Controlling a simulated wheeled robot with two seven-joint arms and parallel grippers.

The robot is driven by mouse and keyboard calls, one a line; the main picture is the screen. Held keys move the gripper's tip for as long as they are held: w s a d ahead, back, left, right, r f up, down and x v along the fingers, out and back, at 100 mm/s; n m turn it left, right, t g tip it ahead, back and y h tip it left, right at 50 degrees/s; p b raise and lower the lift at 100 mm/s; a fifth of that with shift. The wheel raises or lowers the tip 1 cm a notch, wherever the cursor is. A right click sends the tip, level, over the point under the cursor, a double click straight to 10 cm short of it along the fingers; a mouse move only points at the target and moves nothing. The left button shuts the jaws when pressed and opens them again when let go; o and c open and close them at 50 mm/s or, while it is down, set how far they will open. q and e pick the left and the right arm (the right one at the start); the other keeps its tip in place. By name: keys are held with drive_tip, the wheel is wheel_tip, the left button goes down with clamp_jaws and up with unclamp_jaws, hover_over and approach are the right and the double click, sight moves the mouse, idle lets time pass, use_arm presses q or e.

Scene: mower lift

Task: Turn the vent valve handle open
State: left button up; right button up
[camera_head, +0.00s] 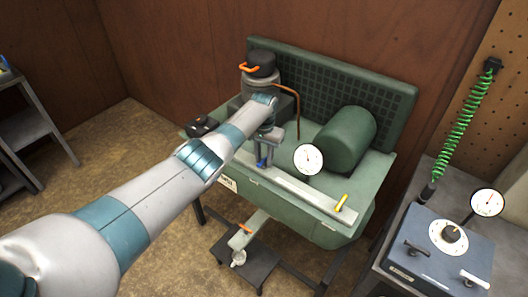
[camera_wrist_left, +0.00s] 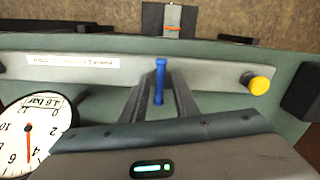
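A blue lever handle (camera_head: 262,162) stands on the pale rail along the front of the green machine (camera_head: 275,200). In the left wrist view the blue handle (camera_wrist_left: 160,72) sits between the two fingers of my left gripper (camera_wrist_left: 161,90), with a gap on each side. My left gripper (camera_head: 264,148) is open and points down at the rail. I cannot tell from the label which handle is the vent valve. My right gripper is not in view.
A round gauge (camera_head: 308,159) stands close behind the rail. A green cylinder (camera_head: 347,140) and an orange-handled cap (camera_head: 260,66) are behind. A blue-grey box with a dial (camera_head: 440,254) is at the right.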

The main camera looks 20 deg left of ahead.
sight(264, 159)
use_arm(q)
drive_tip(key=shift+r, duration=0.55)
wheel_tip(264, 159, up, 16)
drive_tip(key=b, duration=0.4)
drive_tip(key=shift+r, duration=0.15)
